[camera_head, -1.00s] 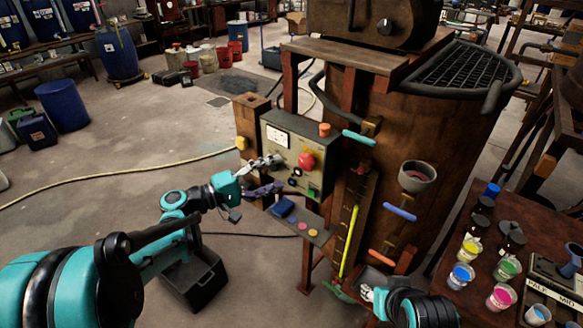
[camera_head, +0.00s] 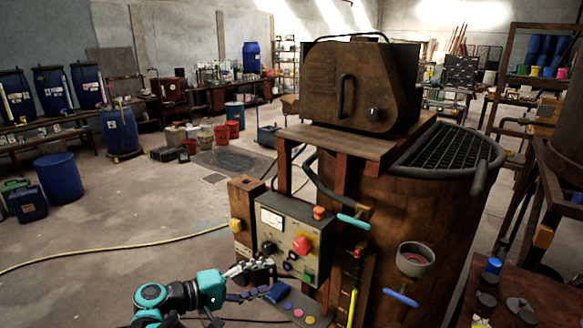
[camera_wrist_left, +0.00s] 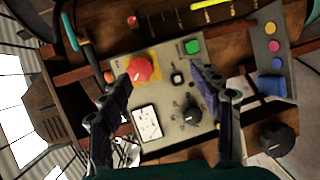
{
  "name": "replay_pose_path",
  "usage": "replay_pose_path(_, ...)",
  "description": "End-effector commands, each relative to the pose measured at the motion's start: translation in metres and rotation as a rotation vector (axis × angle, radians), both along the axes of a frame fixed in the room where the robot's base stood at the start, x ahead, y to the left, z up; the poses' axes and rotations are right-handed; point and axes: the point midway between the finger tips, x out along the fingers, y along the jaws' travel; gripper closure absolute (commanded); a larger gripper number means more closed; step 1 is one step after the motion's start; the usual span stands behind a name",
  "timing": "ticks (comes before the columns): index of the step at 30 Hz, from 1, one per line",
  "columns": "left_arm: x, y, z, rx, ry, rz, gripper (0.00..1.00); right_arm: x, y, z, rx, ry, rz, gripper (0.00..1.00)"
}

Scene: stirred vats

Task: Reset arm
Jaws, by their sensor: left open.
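My left gripper (camera_head: 262,277) reaches in from the lower left, in front of the lower left of the control box (camera_head: 271,218). In the left wrist view my left gripper (camera_wrist_left: 160,78) is open, with nothing between its two dark fingers. The box face lies beyond them, with a red mushroom button (camera_wrist_left: 140,69) on a yellow plate, a green button (camera_wrist_left: 192,47), a black knob (camera_wrist_left: 190,116) and a white gauge (camera_wrist_left: 146,123). The red button (camera_head: 301,245) also shows in the head view. My right gripper is out of view.
A rusty vat (camera_head: 440,205) with a grated top stands right of the box. A shelf (camera_head: 300,311) with coloured buttons juts out below the box. A yellow hose (camera_head: 130,248) crosses the floor. The left floor is mostly clear; blue drums (camera_head: 59,182) stand farther back.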

Motion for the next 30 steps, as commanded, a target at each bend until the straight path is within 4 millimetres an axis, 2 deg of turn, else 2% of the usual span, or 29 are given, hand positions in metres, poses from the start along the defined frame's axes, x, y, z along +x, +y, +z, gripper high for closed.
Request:
replay_pose_path(1, -0.017, -0.010, -0.008, 0.091, 0.019, -0.002, 0.37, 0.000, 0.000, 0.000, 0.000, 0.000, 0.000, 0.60)
replay_pose_path(3, -0.040, -0.015, -0.026, 0.242, 0.042, 0.001, 0.37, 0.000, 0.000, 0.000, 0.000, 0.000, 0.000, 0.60)
replay_pose_path(7, -0.086, -0.008, -0.057, 0.531, 0.057, 0.005, 0.37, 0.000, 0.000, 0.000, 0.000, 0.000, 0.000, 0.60)
replay_pose_path(12, -0.143, 0.024, -0.089, 0.909, 0.022, 0.002, 0.37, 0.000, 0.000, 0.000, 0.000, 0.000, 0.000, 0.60)
replay_pose_path(15, -0.168, 0.048, -0.100, 1.100, -0.018, -0.002, 0.37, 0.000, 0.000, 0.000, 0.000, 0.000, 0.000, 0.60)
replay_pose_path(21, -0.193, 0.080, -0.107, 1.338, -0.087, -0.010, 0.37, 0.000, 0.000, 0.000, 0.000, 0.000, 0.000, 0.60)
replay_pose_path(30, -0.196, 0.088, -0.108, 1.389, -0.103, -0.012, 0.37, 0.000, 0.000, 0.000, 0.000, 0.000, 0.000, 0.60)
